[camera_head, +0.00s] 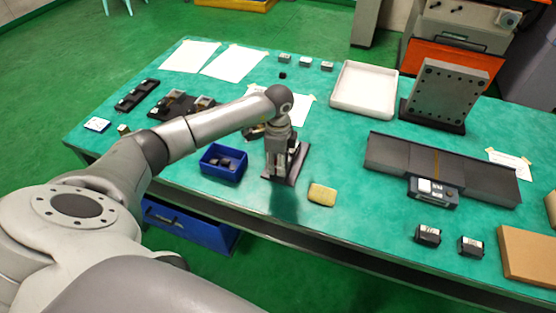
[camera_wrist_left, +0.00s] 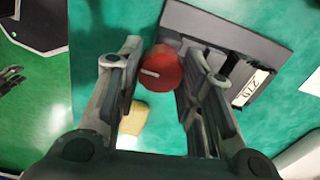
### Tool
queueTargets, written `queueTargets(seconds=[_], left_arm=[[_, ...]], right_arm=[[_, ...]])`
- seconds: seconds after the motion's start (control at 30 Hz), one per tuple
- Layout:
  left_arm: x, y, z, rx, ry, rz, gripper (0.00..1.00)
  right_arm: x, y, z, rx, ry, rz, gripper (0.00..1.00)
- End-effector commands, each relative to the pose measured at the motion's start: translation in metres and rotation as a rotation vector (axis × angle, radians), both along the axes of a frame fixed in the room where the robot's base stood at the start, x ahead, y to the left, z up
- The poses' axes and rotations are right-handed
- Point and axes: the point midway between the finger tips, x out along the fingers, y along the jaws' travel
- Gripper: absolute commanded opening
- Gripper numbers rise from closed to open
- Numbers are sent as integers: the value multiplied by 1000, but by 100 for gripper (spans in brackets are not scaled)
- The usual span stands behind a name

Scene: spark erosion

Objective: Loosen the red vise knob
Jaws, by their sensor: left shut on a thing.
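The red vise knob (camera_wrist_left: 162,72) shows in the left wrist view as a round red disc with a pale bar mark. The dark vise (camera_wrist_left: 225,35) lies behind it, with a white label (camera_wrist_left: 248,88) on a part beside it. My left gripper (camera_wrist_left: 160,65) points down over the vise and is shut on the red knob, with one finger on either side. In the head view my left gripper (camera_head: 278,168) stands at the vise's dark base (camera_head: 297,165) near the table's front edge. The knob is hidden there.
A blue bin (camera_head: 222,173) stands left of the vise, and a yellow sponge (camera_head: 322,194) lies to its right. A white tray (camera_head: 349,103), a dark upright plate (camera_head: 444,91) and a long grey block (camera_head: 395,152) are farther right.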

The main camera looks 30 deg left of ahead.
Motion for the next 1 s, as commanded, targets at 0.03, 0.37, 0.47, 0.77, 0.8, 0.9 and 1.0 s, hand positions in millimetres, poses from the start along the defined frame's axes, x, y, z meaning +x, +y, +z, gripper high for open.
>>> queueTargets(seconds=[0.03,0.37,0.47,0.77,0.8,0.9,1.0], left_arm=[[1,0,2,-1,-4,18,11],[2,1,1,0,-5,69,11],[2,1,1,0,-5,70,11],[2,0,1,0,-5,69,43],[1,0,1,0,-4,68,49],[1,0,1,0,-3,68,57],[1,0,1,0,-2,67,57]], right_arm=[[0,0,1,0,0,0,40],[0,-1,2,-1,0,0,40],[0,-1,2,-1,0,0,40],[0,0,2,0,1,0,40],[0,0,2,0,1,0,40],[0,0,2,0,1,0,40],[0,0,2,0,1,0,40]])
